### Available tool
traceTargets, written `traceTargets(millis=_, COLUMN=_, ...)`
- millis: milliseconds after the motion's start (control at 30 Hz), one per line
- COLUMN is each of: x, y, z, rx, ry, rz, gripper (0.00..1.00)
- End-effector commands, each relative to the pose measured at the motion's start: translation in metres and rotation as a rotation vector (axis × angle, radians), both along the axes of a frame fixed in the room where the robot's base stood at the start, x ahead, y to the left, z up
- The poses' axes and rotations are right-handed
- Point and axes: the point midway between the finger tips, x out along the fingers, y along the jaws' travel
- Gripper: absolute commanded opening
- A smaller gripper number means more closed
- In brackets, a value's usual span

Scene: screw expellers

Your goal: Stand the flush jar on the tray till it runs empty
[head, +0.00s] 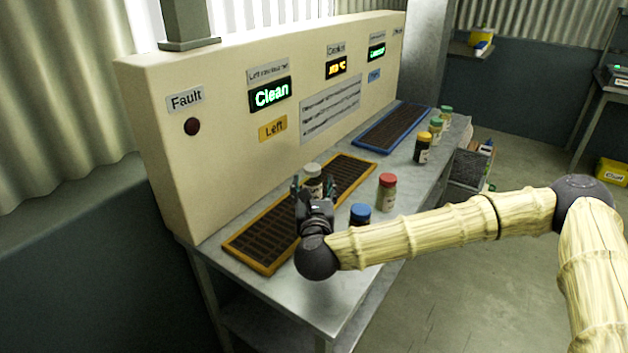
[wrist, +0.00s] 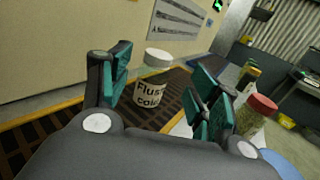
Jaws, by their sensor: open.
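A red-lidded jar (head: 387,193) and a blue-lidded jar (head: 360,215) stand on the bench right of the tray. Several jars stand farther back, beside a blue-rimmed tray (head: 361,145). The panel display (head: 270,94) reads "Clean"; the fault lamp (head: 192,127) looks dark.

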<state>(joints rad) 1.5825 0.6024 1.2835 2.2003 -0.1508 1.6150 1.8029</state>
Motion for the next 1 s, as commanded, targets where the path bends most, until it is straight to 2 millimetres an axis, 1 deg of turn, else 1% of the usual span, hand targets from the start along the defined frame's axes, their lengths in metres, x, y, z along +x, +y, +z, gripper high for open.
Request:
traceTargets(millis=100, x=-0.013, y=0.0, z=-0.001, rx=0.0, ry=0.0, rz=0.001, gripper=0.62)
traceTargets(millis=300, x=-0.022, y=0.0, z=0.0, rx=0.0, ry=0.0, rz=0.001, gripper=0.62)
traceTargets(millis=1000, x=-0.022, y=0.0, z=0.0, rx=0.0, ry=0.0, rz=0.0, gripper=0.62)
